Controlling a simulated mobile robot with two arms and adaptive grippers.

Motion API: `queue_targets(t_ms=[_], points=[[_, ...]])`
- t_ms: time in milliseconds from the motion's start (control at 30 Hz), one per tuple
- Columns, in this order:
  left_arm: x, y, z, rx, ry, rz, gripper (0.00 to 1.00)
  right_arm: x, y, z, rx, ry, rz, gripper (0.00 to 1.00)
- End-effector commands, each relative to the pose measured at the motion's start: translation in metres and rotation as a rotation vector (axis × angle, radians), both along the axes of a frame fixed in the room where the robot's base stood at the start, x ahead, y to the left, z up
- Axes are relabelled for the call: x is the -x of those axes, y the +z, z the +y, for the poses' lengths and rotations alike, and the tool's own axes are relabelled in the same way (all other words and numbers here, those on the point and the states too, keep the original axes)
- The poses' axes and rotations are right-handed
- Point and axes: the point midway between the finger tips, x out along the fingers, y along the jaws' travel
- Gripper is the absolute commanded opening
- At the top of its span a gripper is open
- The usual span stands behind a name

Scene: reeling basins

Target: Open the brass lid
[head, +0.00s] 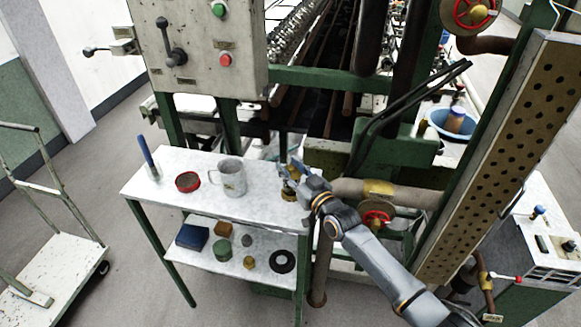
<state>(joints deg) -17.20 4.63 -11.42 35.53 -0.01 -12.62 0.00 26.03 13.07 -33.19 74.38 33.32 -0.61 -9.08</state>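A small brass object (289,195) stands at the right end of the white table top, and it looks like the brass lidded piece. My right gripper (289,171) is right over it, with its fingertips at a brass-coloured part and hiding much of it. I cannot tell whether the fingers are closed on that part or only around it. Whether the lid is up or down is hidden too. My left gripper is not in view.
On the table top (262,212) stand a grey mug (233,180), a red round tin (188,181) and a blue-handled tool (147,152). A lower shelf holds several small items. A pipe with a red valve wheel (376,217) is close to my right arm.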

Motion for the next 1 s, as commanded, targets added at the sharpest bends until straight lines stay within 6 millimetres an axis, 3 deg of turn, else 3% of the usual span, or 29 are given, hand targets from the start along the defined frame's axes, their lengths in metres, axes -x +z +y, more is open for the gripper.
queue_targets(t_ms=[267, 433, 767, 1000], points=[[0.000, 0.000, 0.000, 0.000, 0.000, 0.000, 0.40, -0.001, 0.000, 0.000, 0.000, 0.000, 0.001, 0.35], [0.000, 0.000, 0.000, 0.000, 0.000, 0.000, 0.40, -0.001, 0.000, 0.000, 0.000, 0.000, 0.000, 0.01], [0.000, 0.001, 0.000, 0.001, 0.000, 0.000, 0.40, -0.001, 0.000, 0.000, 0.000, 0.000, 0.004, 0.00], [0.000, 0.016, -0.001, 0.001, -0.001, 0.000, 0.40, -0.002, 0.007, -0.001, -0.020, -0.001, 0.068, 0.00]])
